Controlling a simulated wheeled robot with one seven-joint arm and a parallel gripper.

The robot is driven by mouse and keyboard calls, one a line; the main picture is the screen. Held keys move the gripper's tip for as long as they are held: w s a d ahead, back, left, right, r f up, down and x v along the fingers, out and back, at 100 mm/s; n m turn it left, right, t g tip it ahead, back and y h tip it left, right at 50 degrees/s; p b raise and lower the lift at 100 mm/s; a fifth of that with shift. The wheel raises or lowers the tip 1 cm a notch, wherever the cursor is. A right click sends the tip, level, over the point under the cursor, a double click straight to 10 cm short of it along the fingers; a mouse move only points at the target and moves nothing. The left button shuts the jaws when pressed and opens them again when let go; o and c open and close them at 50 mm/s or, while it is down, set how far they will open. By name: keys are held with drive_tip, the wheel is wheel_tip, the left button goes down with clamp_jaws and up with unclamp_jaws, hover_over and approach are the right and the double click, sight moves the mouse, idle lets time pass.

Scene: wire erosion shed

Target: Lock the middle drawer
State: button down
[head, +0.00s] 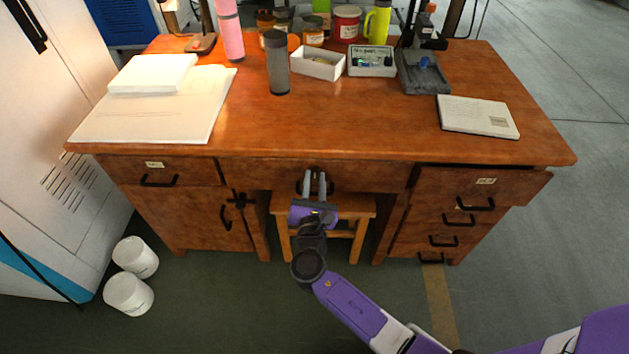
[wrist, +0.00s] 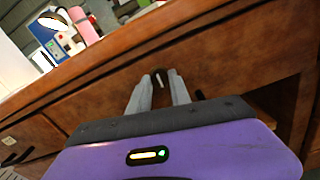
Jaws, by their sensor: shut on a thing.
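The middle drawer (head: 255,174) is the wide wooden front under the centre of the desk, and it looks flush with the desk. It also shows in the wrist view (wrist: 105,100). Its dark handle (head: 332,187) shows partly on both sides of my fingers. My gripper (head: 315,174) is at the centre of that drawer front. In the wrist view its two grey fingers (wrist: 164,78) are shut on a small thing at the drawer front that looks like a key. The fingers hide most of it, so I cannot tell how it is turned.
The top right drawer (head: 475,184) stands partly open. A wooden stool (head: 345,207) is under the desk, below my gripper. The desk top (head: 350,120) carries a grey tumbler (head: 277,62), boxes and papers. Two white tubs (head: 130,293) stand on the floor at left.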

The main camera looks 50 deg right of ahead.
drive_tip(key=m+b, duration=0.2)
drive_tip(key=m, duration=0.1)
drive_tip(key=shift+f, duration=0.2)
drive_tip(key=m+b, duration=0.4)
drive_tip(key=m, duration=0.2)
drive_tip(key=shift+b, duration=0.3)
drive_tip(key=m+b, duration=0.4)
drive_tip(key=m, duration=0.1)
drive_tip(key=shift+r+m+b, duration=0.15)
drive_tip(key=shift+m+b, duration=1.2)
drive_tip(key=shift+m, duration=0.25)
drive_tip(key=c, duration=1.2)
unclamp_jaws()
drive_tip(key=shift+r, duration=0.1)
